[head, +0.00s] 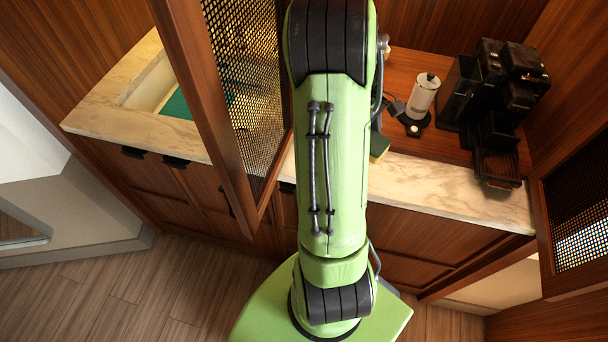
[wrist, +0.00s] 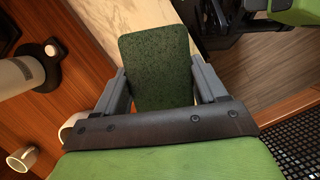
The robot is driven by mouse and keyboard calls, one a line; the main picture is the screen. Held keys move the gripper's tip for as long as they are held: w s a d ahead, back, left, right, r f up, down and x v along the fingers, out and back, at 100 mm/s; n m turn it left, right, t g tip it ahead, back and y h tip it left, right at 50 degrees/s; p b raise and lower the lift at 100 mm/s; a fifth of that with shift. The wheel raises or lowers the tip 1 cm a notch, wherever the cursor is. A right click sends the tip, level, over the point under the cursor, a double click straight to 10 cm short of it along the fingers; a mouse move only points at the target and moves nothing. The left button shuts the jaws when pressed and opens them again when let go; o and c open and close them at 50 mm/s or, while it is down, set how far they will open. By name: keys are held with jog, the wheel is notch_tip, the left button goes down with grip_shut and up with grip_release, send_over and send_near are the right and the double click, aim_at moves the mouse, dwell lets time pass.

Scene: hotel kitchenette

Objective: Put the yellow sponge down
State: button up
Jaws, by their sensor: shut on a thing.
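The sponge shows its dark green scouring face in the wrist view (wrist: 155,60). My gripper (wrist: 160,88) is shut on it, with one finger at each side edge. In the head view a small part of the sponge, green with a yellowish edge, shows just right of my arm (head: 379,149). It appears near the wooden counter and its marble front strip (head: 430,190). I cannot tell whether it touches the surface. My arm hides most of the gripper in the head view.
A black coffee machine (head: 500,85) and a white-and-black canister (head: 422,97) stand on the counter. White mugs (wrist: 22,158) show at lower left in the wrist view. A mesh cabinet door (head: 245,90) hangs left of my arm. A sink (head: 170,95) lies farther left.

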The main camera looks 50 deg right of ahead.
jog(key=shift+a+f, duration=0.15)
jog(key=shift+f, duration=0.2)
jog(key=f+b, duration=0.1)
jog(key=f, duration=0.3)
jog(key=f+b, duration=0.1)
jog(key=f, duration=0.4)
jog(key=shift+s+f, duration=0.2)
jog(key=shift+f, duration=0.1)
jog(key=o, duration=0.9)
jog(key=shift+o, duration=0.2)
jog(key=p+v, duration=0.1)
jog(key=v, duration=0.5)
jog(key=p+v, duration=0.1)
jog(key=v, duration=0.5)
jog(key=shift+d+r+p, duration=0.2)
jog(key=shift+r+p, duration=0.05)
jog(key=shift+p, duration=0.1)
jog(key=shift+s, duration=0.1)
